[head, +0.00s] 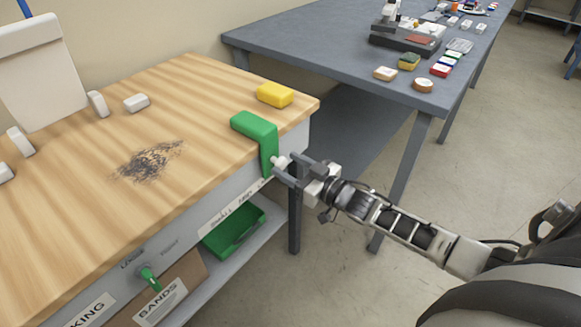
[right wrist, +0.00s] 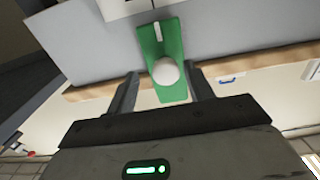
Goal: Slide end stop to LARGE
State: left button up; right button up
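The green end stop (head: 254,126) hooks over the front edge of the wooden bench top (head: 60,215), near its right corner. A round pale knob sticks out of its front face; the knob (right wrist: 166,72) shows in the right wrist view. My right gripper (head: 284,172) is at this knob. In the right wrist view its fingers (right wrist: 163,88) stand open on either side of the knob, with a gap on both sides. A white label strip (head: 230,205) runs along the bench front; its words are too small to read surely. My left gripper is not in view.
A yellow block (head: 274,95) lies behind the end stop. A green tray (head: 235,232) sits on the shelf below. A green-handled lever (head: 149,278) sticks out of the bench front. A grey table (head: 330,35) with several small items stands behind.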

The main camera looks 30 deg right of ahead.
jog(key=p+v, duration=0.1)
jog(key=v, duration=1.5)
jog(key=shift+a, duration=0.1)
jog(key=s+a+f+m+g+h, duration=0.1)
jog(key=s+a+g, duration=0.2)
jog(key=a, duration=0.7)
jog(key=s+a+f+g+h+p, duration=0.1)
jog(key=s+a+f+g, duration=0.1)
jog(key=a, duration=0.9)
jog(key=shift+s+a+m+g+h, duration=0.2)
jog(key=shift+s+m+g+h, duration=0.2)
jog(key=shift+s+g, duration=0.45)
jog(key=shift+f+t, duration=0.15)
jog(key=shift+t, duration=0.1)
jog(key=shift+c, duration=0.3)
